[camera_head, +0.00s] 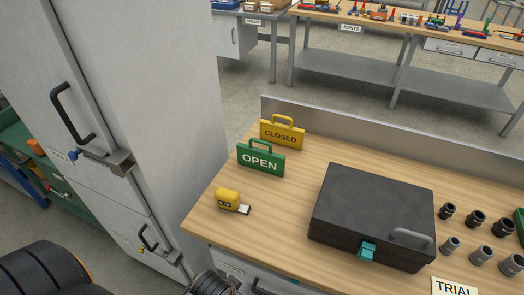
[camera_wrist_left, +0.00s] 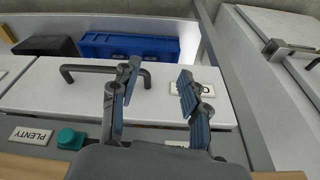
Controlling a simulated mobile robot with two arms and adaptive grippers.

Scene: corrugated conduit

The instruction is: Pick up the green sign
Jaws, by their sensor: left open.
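The green sign (camera_head: 260,158) reads OPEN and stands upright on the wooden workbench, its handle on top. It is in front of a similar yellow CLOSED sign (camera_head: 282,133). My left gripper (camera_wrist_left: 160,75) shows in the left wrist view, open, with nothing between its fingers. Behind the fingers there is a white panel with a dark bar handle (camera_wrist_left: 105,70). The green sign is not in the left wrist view, and the left fingers are not in the head view. My right gripper is in neither view.
A black case (camera_head: 372,215) with a teal latch sits to the right, with several dark and grey fittings beyond. A tall grey cabinet (camera_head: 110,120) stands left. A blue crate (camera_wrist_left: 130,46) shows in the wrist view.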

